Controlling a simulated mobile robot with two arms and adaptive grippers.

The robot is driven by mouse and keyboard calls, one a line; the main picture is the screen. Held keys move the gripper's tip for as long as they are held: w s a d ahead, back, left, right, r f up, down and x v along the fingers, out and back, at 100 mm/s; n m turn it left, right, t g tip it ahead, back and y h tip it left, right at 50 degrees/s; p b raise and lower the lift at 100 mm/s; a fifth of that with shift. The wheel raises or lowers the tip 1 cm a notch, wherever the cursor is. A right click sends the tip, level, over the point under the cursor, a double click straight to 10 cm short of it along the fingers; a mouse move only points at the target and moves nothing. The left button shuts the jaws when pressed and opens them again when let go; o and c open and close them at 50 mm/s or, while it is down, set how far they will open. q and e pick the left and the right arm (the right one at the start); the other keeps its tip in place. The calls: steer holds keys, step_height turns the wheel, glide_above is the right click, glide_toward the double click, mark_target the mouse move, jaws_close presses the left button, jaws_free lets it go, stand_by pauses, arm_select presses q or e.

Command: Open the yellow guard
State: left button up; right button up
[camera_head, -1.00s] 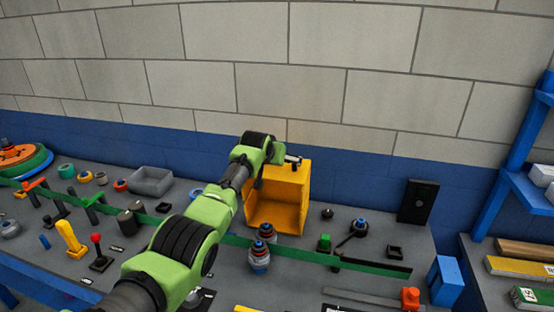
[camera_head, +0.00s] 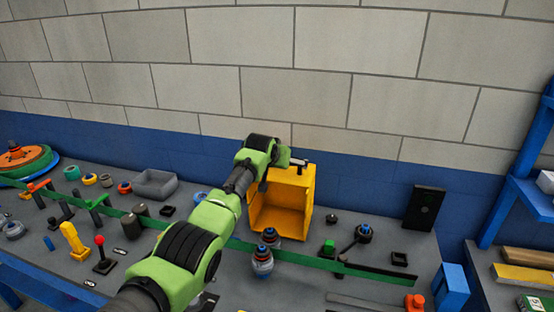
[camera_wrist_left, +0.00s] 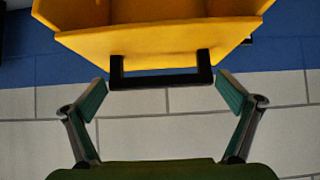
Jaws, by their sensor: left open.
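The yellow guard (camera_head: 293,222) is a hollow box in the middle of the panel in the head view. It stands tipped up, its open side facing me. Its black handle (camera_head: 299,162) shows at the top edge. In the left wrist view the guard (camera_wrist_left: 160,38) fills the top, with the black handle (camera_wrist_left: 160,80) below it. My left gripper (camera_wrist_left: 162,79) is open, one finger on either side of the handle, with gaps showing at both ends. My right gripper is out of view.
The grey panel (camera_head: 60,262) carries a red-knobbed lever (camera_head: 100,241), a yellow lever (camera_head: 72,238), a blue-topped knob (camera_head: 262,262) and a green button (camera_head: 328,247). A brick wall (camera_head: 320,90) stands behind. A blue shelf rack (camera_head: 520,165) is at right.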

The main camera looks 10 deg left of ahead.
arm_select(q)
steer(key=v, duration=1.2)
steer(key=shift+w, duration=0.1)
